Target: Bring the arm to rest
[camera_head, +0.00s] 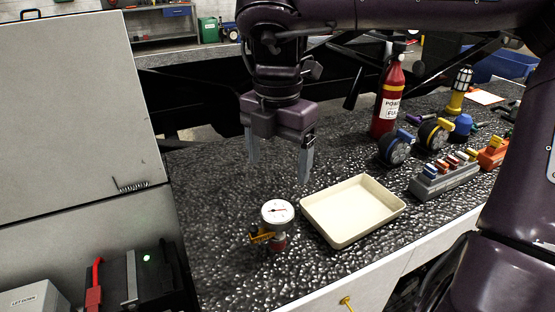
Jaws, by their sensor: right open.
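My right gripper (279,165) hangs fingers down above the dark speckled worktop (215,220). Its two grey fingers are apart and nothing is between them. Its dark purple arm comes in from the right along the top of the picture. A pressure gauge (277,212) with a white dial and a yellow part stands on the worktop below and in front of the gripper. An empty cream tray (322,233) lies to the right of the gauge, below and to the right of the gripper. My left gripper is not in view.
A red extinguisher (387,100) stands at the back right. Two caster wheels (394,148), a grey block with coloured levers (443,181) and an orange block (493,155) crowd the right. A grey cabinet (75,120) rises at left. The worktop left of the gauge is clear.

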